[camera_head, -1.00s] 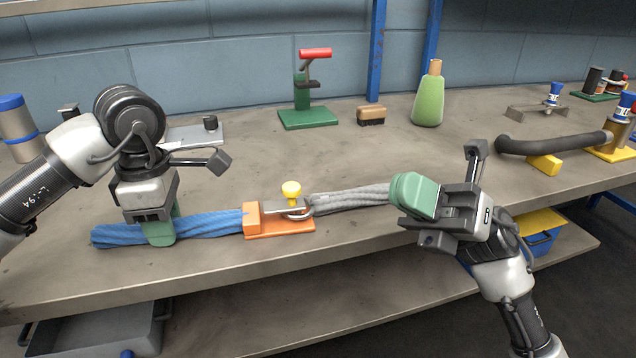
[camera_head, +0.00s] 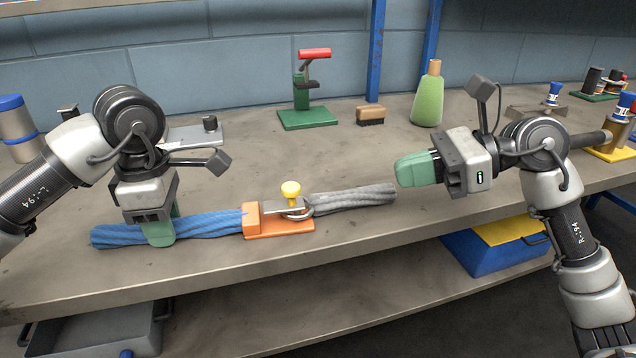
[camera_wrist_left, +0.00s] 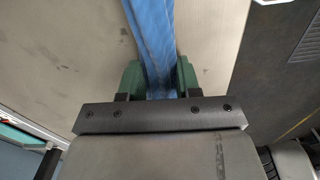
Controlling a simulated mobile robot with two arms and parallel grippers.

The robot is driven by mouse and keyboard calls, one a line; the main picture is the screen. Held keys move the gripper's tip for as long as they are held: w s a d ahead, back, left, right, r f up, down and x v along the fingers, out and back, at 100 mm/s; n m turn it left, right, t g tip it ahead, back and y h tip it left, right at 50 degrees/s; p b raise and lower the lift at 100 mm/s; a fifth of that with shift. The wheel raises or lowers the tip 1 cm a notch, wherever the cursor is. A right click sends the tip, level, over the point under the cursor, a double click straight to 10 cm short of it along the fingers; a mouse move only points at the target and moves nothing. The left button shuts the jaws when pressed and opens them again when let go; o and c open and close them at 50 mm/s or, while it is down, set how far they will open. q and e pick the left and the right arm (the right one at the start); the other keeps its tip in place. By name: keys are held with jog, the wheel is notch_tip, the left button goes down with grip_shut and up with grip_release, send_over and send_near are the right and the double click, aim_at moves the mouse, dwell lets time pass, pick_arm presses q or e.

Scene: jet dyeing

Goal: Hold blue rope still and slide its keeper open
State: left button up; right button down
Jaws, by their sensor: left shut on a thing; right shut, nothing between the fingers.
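The blue rope (camera_head: 210,223) lies along the bench near its front edge. My left gripper (camera_head: 160,232) is shut on it, and the left wrist view shows the rope (camera_wrist_left: 153,40) running between the green fingers (camera_wrist_left: 158,82). A grey rope (camera_head: 350,198) runs right from a metal ring at the keeper. My right gripper (camera_head: 402,171) is shut and empty, pointing left, just right of the grey rope's end and apart from it.
Behind stand a green clamp with a red handle (camera_head: 307,115), a brush (camera_head: 370,115) and a green bottle (camera_head: 428,97). A dark hose (camera_head: 592,138) lies partly behind my right arm. A blue bin with yellow (camera_head: 500,247) sits below. The bench middle is clear.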

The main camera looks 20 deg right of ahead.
aim_at(291, 190)
jog(key=x, duration=0.4)
jog(key=r+x, duration=0.1)
jog(key=x, duration=0.8)
jog(key=shift+a+r, duration=0.1)
jog(key=shift+a, duration=0.2)
jog(key=a, duration=0.4)
jog(key=shift+w+a, duration=0.15)
jog(key=shift+w, duration=0.05)
jog(key=shift+s+d, duration=0.2)
jog(key=shift+d, duration=0.25)
jog(key=v, duration=0.7)
jog(key=f+v, duration=0.1)
jog(key=v, duration=0.3)
jog(key=shift+d, duration=0.5)
jog(key=shift+v, duration=0.75)
